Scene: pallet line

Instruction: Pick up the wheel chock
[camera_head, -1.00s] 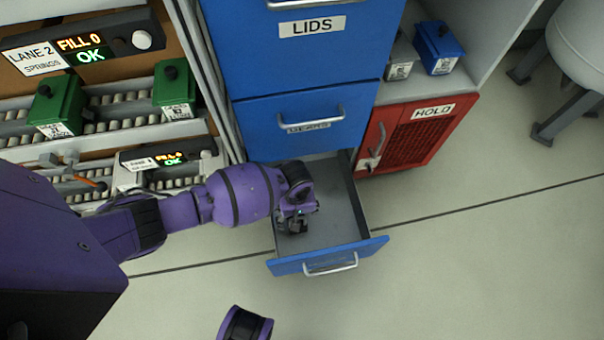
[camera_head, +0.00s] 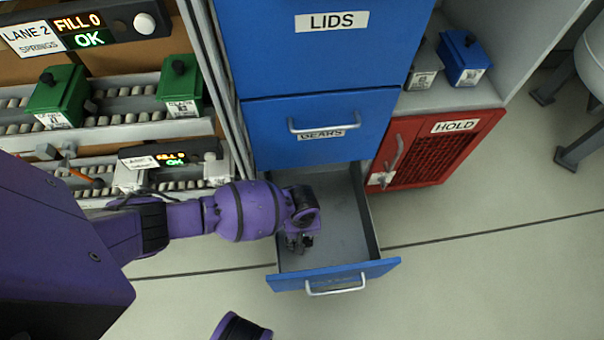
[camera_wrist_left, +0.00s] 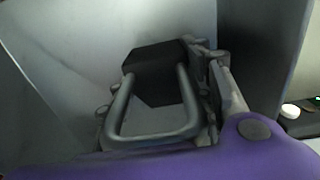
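The wheel chock appears to be the dark block (camera_wrist_left: 155,68) in the left wrist view, with a grey U-shaped bar in front of it. It lies in or just above the open blue drawer (camera_head: 346,226). My left gripper (camera_head: 300,244) reaches down into the left part of this drawer. In the left wrist view its finger parts show at both sides of the dark block, close to it. Whether they press on it cannot be seen. In the head view the block is mostly hidden by the gripper. My right gripper is not in view.
The blue cabinet (camera_head: 310,60) with LIDS and GEARS drawers stands behind the open drawer. A red HOLD locker (camera_head: 437,150) is at its right. Green boxes (camera_head: 180,85) sit on the roller lanes at left.

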